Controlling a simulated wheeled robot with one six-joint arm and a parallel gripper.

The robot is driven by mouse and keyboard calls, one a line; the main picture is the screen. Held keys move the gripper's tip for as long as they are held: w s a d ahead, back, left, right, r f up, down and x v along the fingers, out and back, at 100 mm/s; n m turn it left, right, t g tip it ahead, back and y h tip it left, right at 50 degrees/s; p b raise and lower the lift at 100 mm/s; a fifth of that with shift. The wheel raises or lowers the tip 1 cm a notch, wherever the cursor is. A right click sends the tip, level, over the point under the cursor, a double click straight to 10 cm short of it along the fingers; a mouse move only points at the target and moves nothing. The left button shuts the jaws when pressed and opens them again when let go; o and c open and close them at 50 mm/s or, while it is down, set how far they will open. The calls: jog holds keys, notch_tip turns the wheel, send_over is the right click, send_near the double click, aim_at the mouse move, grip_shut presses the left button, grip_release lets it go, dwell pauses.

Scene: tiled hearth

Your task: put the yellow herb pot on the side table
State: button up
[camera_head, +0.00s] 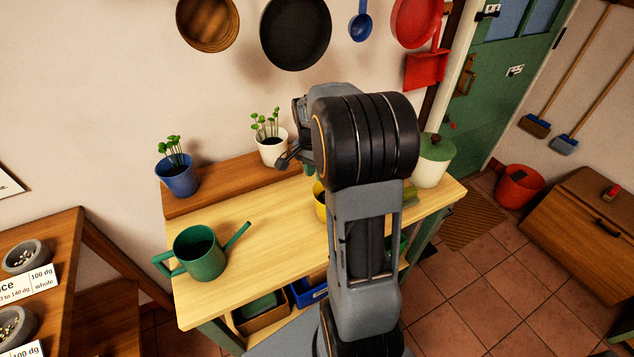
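A yellow object (319,202) stands on the light wooden worktop (270,235), mostly hidden behind my arm. A bit of green shows just above it, but I cannot tell for sure that it is the yellow herb pot. My gripper (285,163) is above the back of the worktop, beside a white pot with green seedlings (271,150), and partly hidden by my arm. I cannot make out its opening or anything held in it. No piece of furniture is clearly recognisable as the side table.
A blue pot with seedlings (176,179) stands on the raised brown back shelf (222,184). A green watering can (201,254) is at the worktop's left. A cream pot with a green lid (433,162) is at its right. A wooden chest (585,240) stands far right; tiled floor lies between.

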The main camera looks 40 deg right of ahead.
notch_tip(320, 180, up, 6)
jog(key=s+a+n+t, duration=0.5)
jog(key=s+a+n, duration=0.7)
jog(key=a+n, duration=0.2)
jog(key=a, duration=0.2)
jog(key=shift+a+r+n, duration=0.3)
jog(key=shift+a+r, duration=0.05)
jog(key=shift+a, duration=0.05)
